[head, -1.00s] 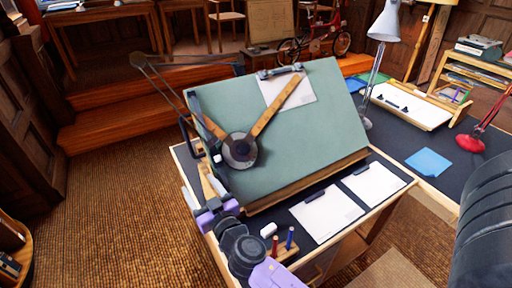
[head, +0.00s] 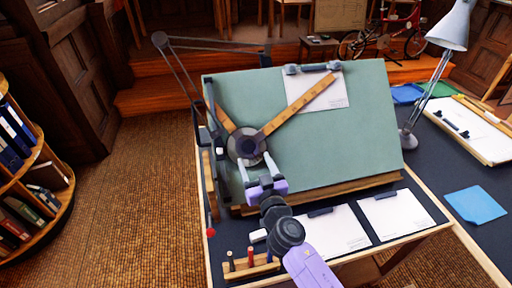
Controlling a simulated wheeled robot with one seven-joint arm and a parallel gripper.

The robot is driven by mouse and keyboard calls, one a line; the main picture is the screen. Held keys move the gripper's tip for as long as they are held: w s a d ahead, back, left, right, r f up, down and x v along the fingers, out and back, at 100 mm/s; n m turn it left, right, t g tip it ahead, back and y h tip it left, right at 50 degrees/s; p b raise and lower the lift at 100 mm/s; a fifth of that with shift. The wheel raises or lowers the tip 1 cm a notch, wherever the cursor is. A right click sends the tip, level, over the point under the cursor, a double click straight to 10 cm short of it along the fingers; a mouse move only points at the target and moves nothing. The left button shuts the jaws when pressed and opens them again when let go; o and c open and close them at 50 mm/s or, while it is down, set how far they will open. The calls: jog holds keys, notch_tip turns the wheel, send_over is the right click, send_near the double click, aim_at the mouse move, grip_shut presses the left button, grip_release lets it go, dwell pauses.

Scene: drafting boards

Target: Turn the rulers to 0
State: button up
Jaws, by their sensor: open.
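A green drafting board (head: 345,140) stands tilted on the desk. On its left part is the drafting head, a round dark disc (head: 243,144). Two wooden rulers come from the disc: the longer one (head: 302,103) slants up to the right, and the shorter one (head: 221,117) slants up to the left. My gripper (head: 257,166) is open, its two pale fingers pointing up at the lower edge of the disc. I cannot tell whether the fingers touch it. The disc's scale markings are too small to read.
A paper (head: 320,92) is clipped at the board's top. Two clipboards (head: 333,232) (head: 397,213) and a pen holder (head: 250,268) lie on the desk in front. A grey lamp (head: 437,78) stands to the right. A bookshelf (head: 30,175) is at the left, with carpet between.

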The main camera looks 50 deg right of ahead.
aim_at(250, 149)
jog(key=shift+p+x, duration=0.6)
jog(key=shift+x, duration=2.5)
grip_shut()
